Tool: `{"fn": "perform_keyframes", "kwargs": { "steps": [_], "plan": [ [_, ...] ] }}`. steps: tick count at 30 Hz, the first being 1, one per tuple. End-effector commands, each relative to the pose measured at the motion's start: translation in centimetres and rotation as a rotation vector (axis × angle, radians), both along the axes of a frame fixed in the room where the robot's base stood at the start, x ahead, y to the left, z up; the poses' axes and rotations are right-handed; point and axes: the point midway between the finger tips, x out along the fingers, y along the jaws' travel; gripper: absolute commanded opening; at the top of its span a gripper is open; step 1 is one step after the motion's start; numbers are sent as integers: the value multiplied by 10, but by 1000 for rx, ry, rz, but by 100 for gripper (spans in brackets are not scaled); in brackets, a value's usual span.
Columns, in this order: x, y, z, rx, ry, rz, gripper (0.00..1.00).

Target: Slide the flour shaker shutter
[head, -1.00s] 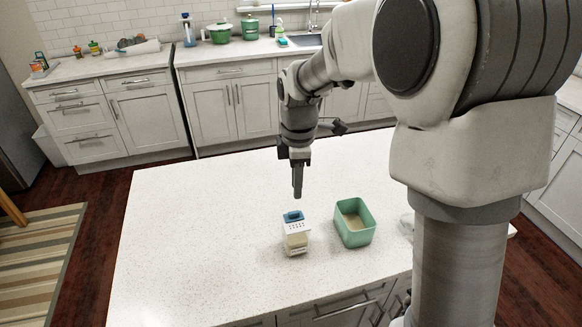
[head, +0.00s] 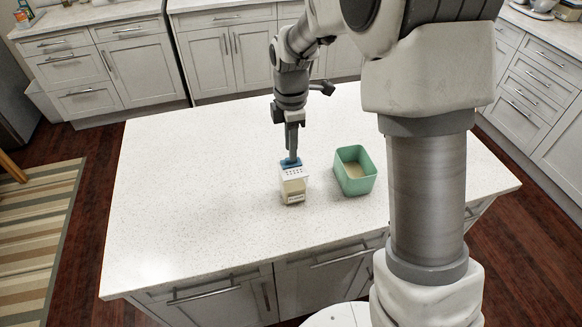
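The flour shaker (head: 294,188) stands upright on the white island top. It has a pale cream body, a white top with dark holes, and a small label low on its front. Its blue shutter (head: 286,164) shows at the far edge of the top, and the holes are uncovered. My gripper (head: 292,158) points down with its fingertips at the blue shutter. The fingers overlap in this view, so I cannot tell whether they are apart or closed, or whether they touch the shutter.
A green open bin (head: 355,185) with pale contents stands just right of the shaker. The island top (head: 190,190) is clear to the left. My arm column blocks part of the right side. Cabinets line the back wall.

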Motion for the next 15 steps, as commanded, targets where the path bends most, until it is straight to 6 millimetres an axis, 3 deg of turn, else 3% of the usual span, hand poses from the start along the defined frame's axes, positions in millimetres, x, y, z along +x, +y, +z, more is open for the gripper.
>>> {"fn": "perform_keyframes", "kwargs": {
  "steps": [1, 4, 15],
  "plan": [
    [0, 0, -12, 0, 2, -1, 28],
    [0, 0, -19, 1, 2, -1, 28],
    [0, 0, -22, 0, 0, -1, 28]
  ]
}}
